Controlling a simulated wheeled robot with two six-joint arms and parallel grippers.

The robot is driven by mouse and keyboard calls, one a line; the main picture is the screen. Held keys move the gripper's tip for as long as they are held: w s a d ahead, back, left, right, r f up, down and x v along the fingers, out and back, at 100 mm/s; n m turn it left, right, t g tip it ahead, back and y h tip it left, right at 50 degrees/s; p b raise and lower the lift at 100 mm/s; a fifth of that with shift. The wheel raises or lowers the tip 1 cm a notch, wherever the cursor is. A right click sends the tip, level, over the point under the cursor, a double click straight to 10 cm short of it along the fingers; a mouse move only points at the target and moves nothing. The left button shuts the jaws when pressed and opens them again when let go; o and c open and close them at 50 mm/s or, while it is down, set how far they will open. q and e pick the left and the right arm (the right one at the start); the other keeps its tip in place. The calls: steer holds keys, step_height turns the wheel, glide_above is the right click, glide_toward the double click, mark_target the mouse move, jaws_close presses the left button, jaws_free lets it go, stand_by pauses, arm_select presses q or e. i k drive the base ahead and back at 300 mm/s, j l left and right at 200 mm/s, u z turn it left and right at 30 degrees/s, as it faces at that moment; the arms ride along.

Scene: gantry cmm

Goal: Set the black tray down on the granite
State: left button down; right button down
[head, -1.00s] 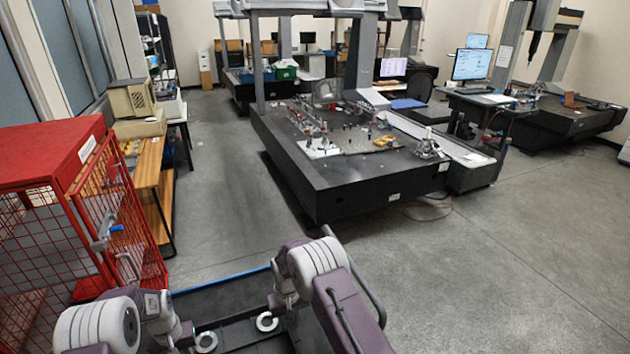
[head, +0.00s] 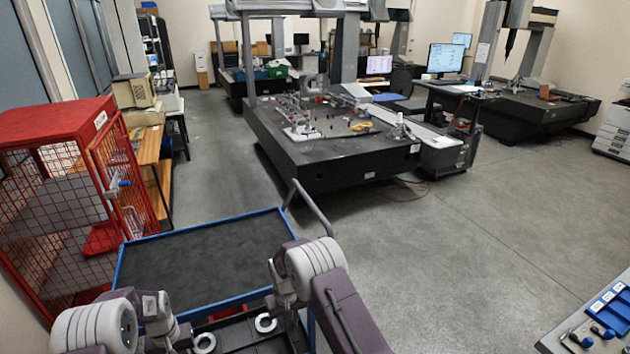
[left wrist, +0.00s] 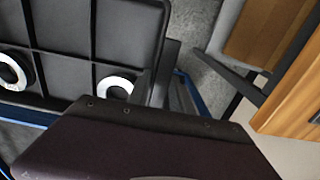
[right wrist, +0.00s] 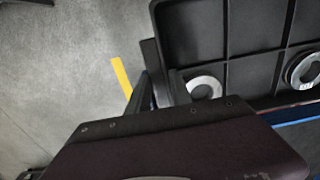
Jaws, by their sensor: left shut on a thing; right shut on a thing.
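The black tray (head: 236,336) is at the bottom of the head view, held between my two arms. It is divided into compartments, and white-grey rings (head: 267,322) lie in some of them. My left gripper (left wrist: 163,78) is shut on one side wall of the tray, seen in the left wrist view. My right gripper (right wrist: 150,78) is shut on the opposite side wall, seen in the right wrist view. The tray's near part is cut off by the frame. The granite (head: 345,156) is the dark table top of the measuring machine, ahead and well apart from the tray.
A blue-rimmed cart (head: 205,256) with an empty dark top stands just beyond the tray, its handle at the right. A red mesh cage (head: 60,215) stands at the left. Fixtures cover much of the granite; its near strip looks clear. Open floor (head: 430,270) lies right. Another bench (head: 590,325) is lower right.

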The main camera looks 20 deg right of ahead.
mark_target(364, 144)
steer(key=i+l+z, duration=0.1)
steer(key=z, duration=0.35)
steer(key=i+l+z, duration=0.1)
steer(key=z, duration=0.3)
steer(key=i+l+z, duration=0.25)
steer(key=i+z, duration=0.2)
steer(key=i+l+z, duration=0.15)
steer(key=i+z, duration=0.35)
steer(key=i+u, duration=0.15)
steer(key=i, duration=0.8)
steer(key=i+l+u, duration=0.1)
steer(key=i, duration=0.85)
steer(key=i+u, duration=0.1)
steer(key=i, duration=0.45)
steer(key=i+u, duration=0.15)
steer(key=i, duration=0.4)
steer(key=i+l+u, duration=0.1)
steer(key=i, duration=0.45)
steer(key=i+l+u, duration=0.1)
steer(key=i, duration=0.45)
steer(key=i+u, duration=0.35)
steer(key=i+l+u, duration=0.1)
steer(key=i+u, duration=0.3)
steer(key=i+l+u, duration=0.35)
steer(key=i, duration=0.15)
